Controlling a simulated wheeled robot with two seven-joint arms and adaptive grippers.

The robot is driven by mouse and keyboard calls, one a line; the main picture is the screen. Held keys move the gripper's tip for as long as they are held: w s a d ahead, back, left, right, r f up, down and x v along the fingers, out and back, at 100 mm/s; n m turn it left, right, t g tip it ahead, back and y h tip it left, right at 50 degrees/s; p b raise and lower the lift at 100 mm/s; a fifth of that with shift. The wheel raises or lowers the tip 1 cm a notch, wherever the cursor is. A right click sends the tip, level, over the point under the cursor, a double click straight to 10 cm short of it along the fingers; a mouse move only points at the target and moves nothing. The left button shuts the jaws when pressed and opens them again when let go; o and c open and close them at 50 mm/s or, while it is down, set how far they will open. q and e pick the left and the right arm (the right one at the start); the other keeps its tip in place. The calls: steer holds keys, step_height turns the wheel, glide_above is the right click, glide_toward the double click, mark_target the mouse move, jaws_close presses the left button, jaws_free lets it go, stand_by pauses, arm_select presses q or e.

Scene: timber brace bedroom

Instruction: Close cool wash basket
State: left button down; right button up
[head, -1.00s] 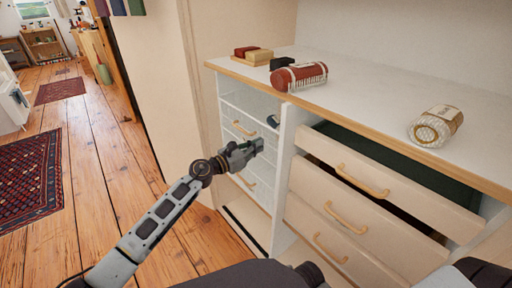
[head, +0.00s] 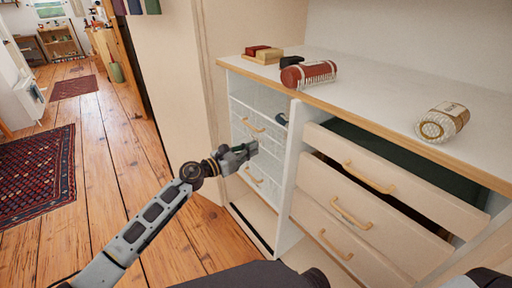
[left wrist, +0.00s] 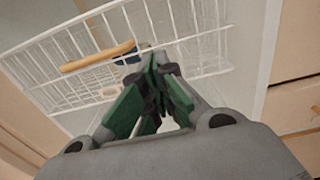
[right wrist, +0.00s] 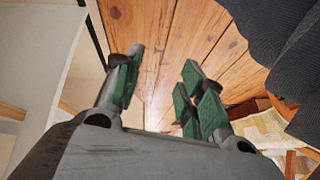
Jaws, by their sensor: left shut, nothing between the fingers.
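White wire baskets with wooden handles stack in the left column of the white cabinet. The upper basket (head: 243,110) has a handle (head: 253,124) and a small dark item near its right side. The lower basket (head: 270,190) has its own handle (head: 253,174). I cannot read which is the cool wash one. My left gripper (head: 254,149) is shut and empty, in front of the baskets between the two handles. In the left wrist view, its closed fingers (left wrist: 155,62) point at a wire basket (left wrist: 190,28) with a wooden handle (left wrist: 98,57). My right gripper (right wrist: 165,75) is open and empty.
Right of the baskets, the top wooden drawer (head: 405,185) is pulled out, showing a dark green inside. The second drawer (head: 385,225) also stands out. A red roll (head: 307,75) and a pale roll (head: 443,122) lie on the countertop (head: 390,95).

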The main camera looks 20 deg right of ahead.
arm_select(q)
steer(key=p+v, duration=0.1)
steer(key=v, duration=0.6)
steer(key=shift+s+a, duration=0.15)
steer(key=shift+a, duration=0.15)
arm_select(e)
steer(key=r, duration=0.3)
steer(key=shift+d+r+g, duration=0.3)
steer(key=shift+d+r, duration=0.05)
steer(key=shift+d, duration=0.05)
steer(key=shift+w, duration=0.15)
arm_select(q)
steer(key=shift+a, duration=0.1)
arm_select(e)
steer(key=shift+a, duration=0.2)
